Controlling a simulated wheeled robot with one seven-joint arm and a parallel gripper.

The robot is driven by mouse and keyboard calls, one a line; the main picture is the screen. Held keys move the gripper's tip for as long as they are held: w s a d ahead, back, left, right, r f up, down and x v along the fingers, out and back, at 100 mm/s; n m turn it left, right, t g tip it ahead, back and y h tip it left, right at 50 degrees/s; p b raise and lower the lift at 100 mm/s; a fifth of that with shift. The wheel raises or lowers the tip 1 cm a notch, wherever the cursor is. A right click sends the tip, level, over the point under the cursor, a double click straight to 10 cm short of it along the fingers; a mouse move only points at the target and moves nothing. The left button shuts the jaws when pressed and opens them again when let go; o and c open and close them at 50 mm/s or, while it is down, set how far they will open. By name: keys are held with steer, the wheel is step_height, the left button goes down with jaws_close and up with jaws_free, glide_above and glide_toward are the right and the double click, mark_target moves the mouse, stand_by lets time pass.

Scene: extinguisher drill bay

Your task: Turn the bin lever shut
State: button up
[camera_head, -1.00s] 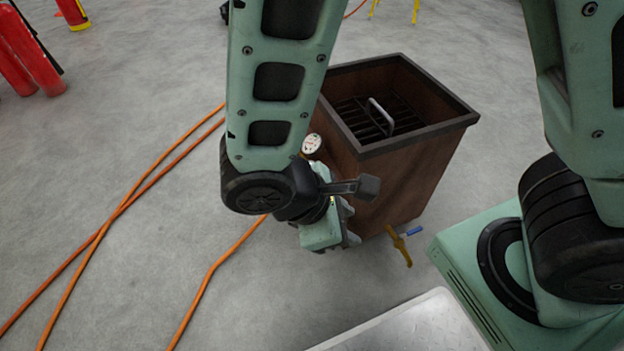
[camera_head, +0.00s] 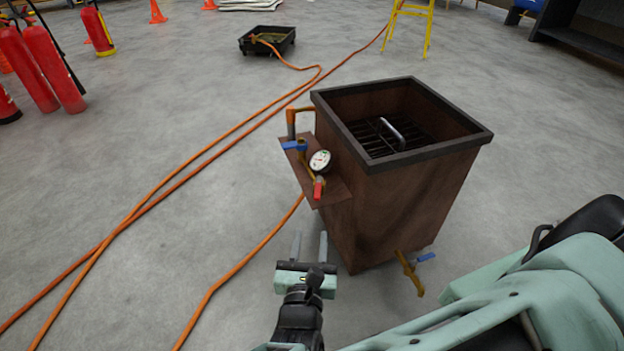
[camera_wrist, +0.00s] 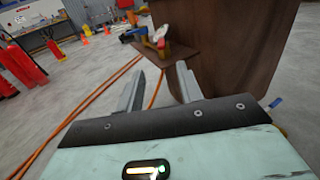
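The bin (camera_head: 400,205) is a rusty brown open-topped box standing on the floor. A side plate (camera_head: 333,190) on its left carries pipework with a blue lever (camera_head: 294,145), a round white gauge (camera_head: 320,161) and a red handle (camera_head: 318,188). Another blue lever (camera_head: 425,257) sits on a brass valve (camera_head: 409,272) low on the bin's near side. My gripper (camera_head: 310,247) is open and empty, in front of and below the side plate, touching nothing visible. In the wrist view, the fingers (camera_wrist: 160,80) stand apart, with the plate (camera_wrist: 165,58) beyond them and the bin wall (camera_wrist: 240,50) at right.
A grate with a metal handle (camera_head: 392,130) lies inside the bin. Orange hoses (camera_head: 160,197) run across the floor at left. Red extinguishers (camera_head: 40,65), a black tray (camera_head: 267,42) and a yellow stand (camera_head: 410,25) are farther back. The floor left of the bin is otherwise clear.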

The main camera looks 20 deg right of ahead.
mark_target(318, 186)
steer(key=b+x, duration=0.5)
steer(key=x, duration=1.1)
steer(key=shift+w+d, duration=0.1)
steer(key=shift+d, duration=0.1)
jaws_close()
